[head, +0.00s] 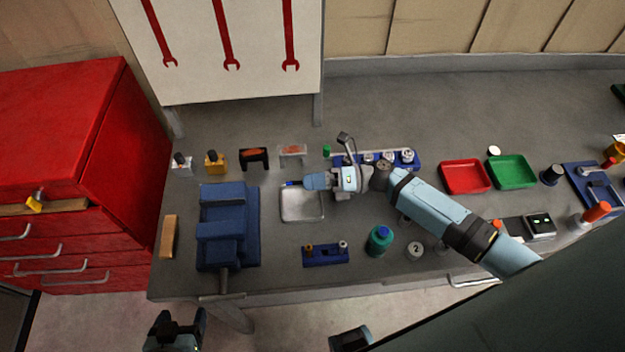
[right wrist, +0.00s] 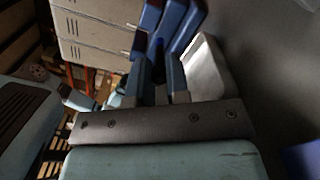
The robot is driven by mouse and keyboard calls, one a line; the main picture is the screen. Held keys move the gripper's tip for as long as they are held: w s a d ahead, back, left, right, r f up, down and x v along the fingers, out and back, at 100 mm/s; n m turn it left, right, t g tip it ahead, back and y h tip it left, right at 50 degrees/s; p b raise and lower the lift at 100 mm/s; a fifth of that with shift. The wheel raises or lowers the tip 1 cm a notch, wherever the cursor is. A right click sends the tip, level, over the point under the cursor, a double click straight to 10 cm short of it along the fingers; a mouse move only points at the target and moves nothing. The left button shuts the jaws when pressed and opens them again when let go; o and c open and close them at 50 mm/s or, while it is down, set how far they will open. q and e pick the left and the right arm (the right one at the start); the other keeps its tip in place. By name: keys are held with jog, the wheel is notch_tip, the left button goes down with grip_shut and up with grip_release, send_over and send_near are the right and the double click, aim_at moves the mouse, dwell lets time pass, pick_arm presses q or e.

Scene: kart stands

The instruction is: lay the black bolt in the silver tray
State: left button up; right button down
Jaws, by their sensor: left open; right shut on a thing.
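The silver tray (head: 302,217) lies on the grey bench, right of the blue vise. It also shows in the right wrist view (right wrist: 208,72), to the right of my fingers. My right gripper (head: 300,184) is above the tray's back edge, fingers pointing left. It is shut on a small dark piece (head: 289,184), apparently the black bolt, mostly hidden by the fingers. My left gripper (head: 175,331) is open and empty, low in front of the bench's left end.
The blue vise (head: 228,225) stands close left of the tray. A blue rack (head: 413,160) with round parts is behind my right arm. A small blue holder (head: 326,256) and green bottle (head: 379,241) stand in front. Red (head: 465,177) and green (head: 512,171) trays lie right.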

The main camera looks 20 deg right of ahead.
jog(key=c, duration=1)
grip_release()
jog(key=shift+s+d, duration=0.1)
jog(key=shift+d, duration=0.4)
jog(key=p+v, duration=0.2)
jog(key=v, duration=1)
jog(key=shift+s+d, duration=0.1)
jog(key=shift+d, duration=0.3)
